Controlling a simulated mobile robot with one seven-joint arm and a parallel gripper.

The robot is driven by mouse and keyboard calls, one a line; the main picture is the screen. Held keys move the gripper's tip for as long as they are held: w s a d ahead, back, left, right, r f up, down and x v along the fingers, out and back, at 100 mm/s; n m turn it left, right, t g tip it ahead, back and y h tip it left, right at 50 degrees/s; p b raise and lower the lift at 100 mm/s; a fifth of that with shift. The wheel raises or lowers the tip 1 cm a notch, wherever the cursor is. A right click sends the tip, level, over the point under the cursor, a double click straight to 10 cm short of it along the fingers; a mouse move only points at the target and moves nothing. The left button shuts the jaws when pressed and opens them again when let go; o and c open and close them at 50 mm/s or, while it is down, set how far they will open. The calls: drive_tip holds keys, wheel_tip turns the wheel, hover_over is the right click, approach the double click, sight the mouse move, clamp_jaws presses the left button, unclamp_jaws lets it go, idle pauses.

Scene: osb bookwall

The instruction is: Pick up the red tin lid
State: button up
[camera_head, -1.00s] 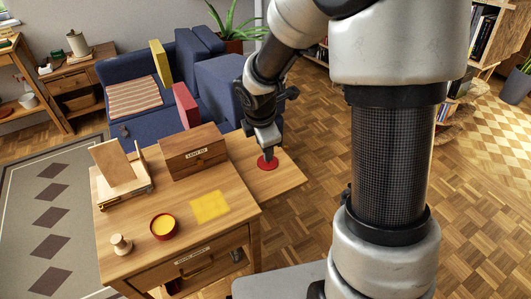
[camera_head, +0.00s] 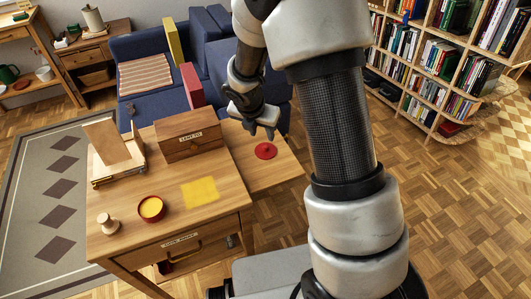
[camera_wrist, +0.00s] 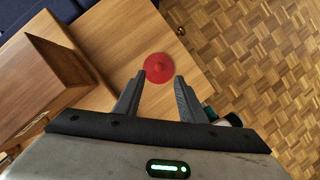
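The red tin lid (camera_head: 265,151) is a round disc lying flat on the wooden side surface right of the box. The gap in height is hard to tell.
A labelled wooden box (camera_head: 188,136) stands left of the lid. The desk (camera_head: 225,205) also holds a yellow sheet (camera_head: 200,192), a red tin with yellow contents (camera_head: 151,209), a wooden knob-shaped piece (camera_head: 107,223) and a wooden stand (camera_head: 118,150). A blue sofa (camera_head: 150,50) is behind.

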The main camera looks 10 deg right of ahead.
sight(265, 146)
drive_tip(key=x, duration=0.3)
drive_tip(key=shift+w+d+f+b, duration=0.1)
drive_tip(key=shift+f+b, duration=0.2)
drive_tip(key=shift+a+b+x, duration=0.2)
drive_tip(key=shift+b+x, duration=0.6)
drive_tip(key=shift+x, duration=1.9)
drive_tip(key=shift+c, duration=0.2)
clamp_jaws()
